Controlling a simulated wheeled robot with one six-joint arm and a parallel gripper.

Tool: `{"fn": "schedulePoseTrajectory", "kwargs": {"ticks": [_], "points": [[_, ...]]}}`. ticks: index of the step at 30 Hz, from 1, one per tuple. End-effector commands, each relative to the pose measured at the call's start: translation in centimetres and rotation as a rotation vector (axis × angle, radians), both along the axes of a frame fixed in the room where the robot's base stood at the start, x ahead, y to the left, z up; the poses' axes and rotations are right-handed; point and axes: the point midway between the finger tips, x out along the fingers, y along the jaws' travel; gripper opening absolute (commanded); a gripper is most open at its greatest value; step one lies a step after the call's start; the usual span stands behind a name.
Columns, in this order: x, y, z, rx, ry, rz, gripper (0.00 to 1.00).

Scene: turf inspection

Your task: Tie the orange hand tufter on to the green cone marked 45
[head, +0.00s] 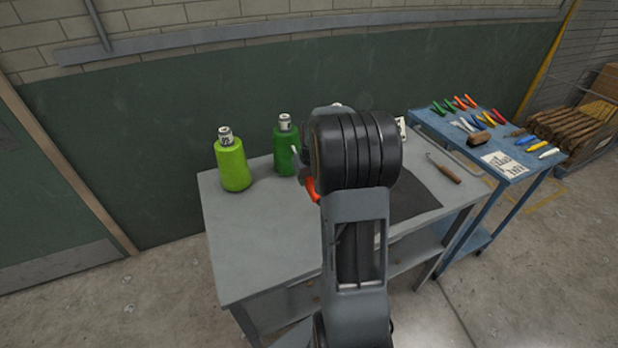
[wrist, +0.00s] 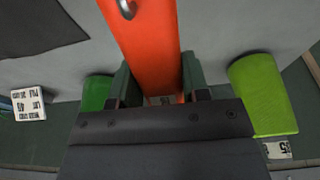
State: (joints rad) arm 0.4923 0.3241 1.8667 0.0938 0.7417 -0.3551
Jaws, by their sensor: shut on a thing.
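My gripper (wrist: 155,85) is shut on the orange hand tufter (wrist: 145,35), which fills the upper middle of the wrist view with a metal hook at its top edge. In the head view a bit of the orange tufter (head: 312,188) shows beside my arm, above the grey bench. A lime green cone (head: 234,168) stands upright at the bench's left; it also shows in the wrist view (wrist: 264,95). A darker green cone (head: 284,150) stands right of it, also in the wrist view (wrist: 97,93). Their labels are too small or cut off to read surely. The tufter appears clear of both cones.
The grey bench (head: 250,245) has free room at its front left. A dark mat (head: 415,195) and a wooden-handled hook tool (head: 443,168) lie at its right. A white card (wrist: 28,104) stands at the back. A blue cart (head: 510,140) with several tools is beyond. My arm hides the bench's middle.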

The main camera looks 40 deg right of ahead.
Motion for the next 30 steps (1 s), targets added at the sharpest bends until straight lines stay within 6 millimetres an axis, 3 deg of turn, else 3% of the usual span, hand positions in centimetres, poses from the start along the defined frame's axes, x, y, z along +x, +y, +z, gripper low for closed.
{"fn": "schedulePoseTrajectory", "kwargs": {"ticks": [30], "points": [[2.0, -0.4, 0.1, 0.0, -0.002, 0.0, 0.1]]}}
